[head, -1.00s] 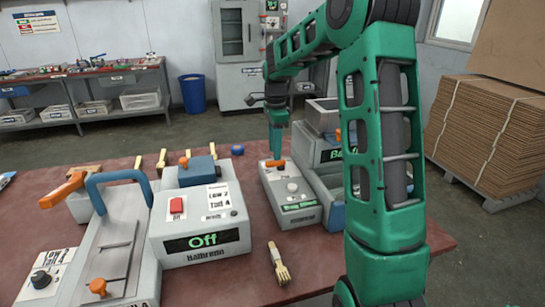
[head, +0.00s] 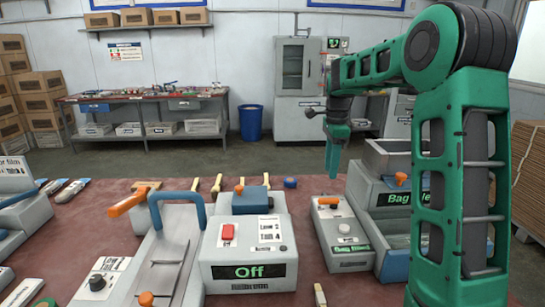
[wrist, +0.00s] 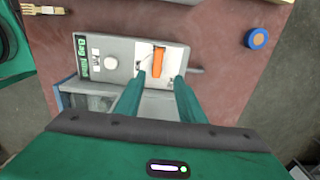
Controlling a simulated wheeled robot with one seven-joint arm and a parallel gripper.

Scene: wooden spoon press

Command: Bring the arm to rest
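My gripper (head: 334,172) hangs pointing down from my raised green arm in the head view, above the back end of a small grey control box (head: 343,235). A clear gap shows between its fingertips and the box's orange lever (head: 328,200). In the wrist view my gripper (wrist: 160,78) has its two green fingers apart with nothing held between them. The orange lever (wrist: 158,61) shows in the gap between them, on the control box (wrist: 120,59) beyond.
A larger grey machine (head: 395,190) stands right beside the control box. A grey press with a blue handle (head: 176,196) and a box reading Off (head: 248,250) stand to the left. A blue tape roll (wrist: 257,38) lies near bare red table.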

